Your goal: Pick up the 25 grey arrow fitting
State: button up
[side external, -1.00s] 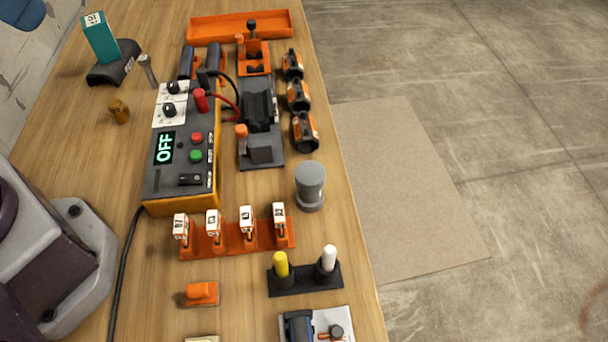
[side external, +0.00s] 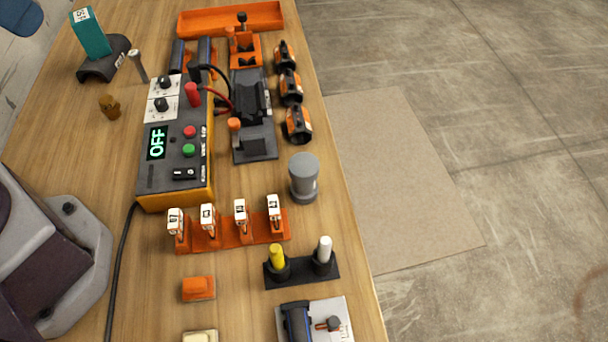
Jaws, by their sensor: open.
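No piece here can be read for certain as the 25 grey arrow fitting. Several white tags with small dark markings stand upright in a row on an orange rack (side external: 236,241); the markings are too small to read surely. A plain grey capped cylinder (side external: 304,178) stands upright just behind the rack's right end, near the table's right edge; no number or arrow shows on it. My gripper is not in view, so where it is relative to these things does not show.
A control box (side external: 175,150) showing OFF stands left of centre, with cables. Orange-black clamps (side external: 297,122) line the right edge. A black holder (side external: 302,271) carries a yellow and a white peg. A teal block (side external: 90,34) sits far left.

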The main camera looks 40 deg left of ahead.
notch_tip(320, 180, down, 5)
jog(key=d+g, duration=0.1)
jog(key=g, duration=0.2)
jog(key=n+t+h, duration=0.4)
jog(key=n+h, duration=0.8)
jog(key=n, duration=1.1)
send_near(304, 171)
jog(key=w+d+f, duration=0.3)
jog(key=shift+w+d+f, duration=0.1)
jog(key=shift+d+f, duration=0.1)
jog(key=shift+f, duration=0.1)
jog(key=x, duration=0.4)
jog(key=shift+f, duration=0.35)
jog(key=shift+w+d+f, duration=0.2)
jog(key=shift+d, duration=0.2)
jog(key=c, duration=0.7)
jog(key=shift+r, duration=0.1)
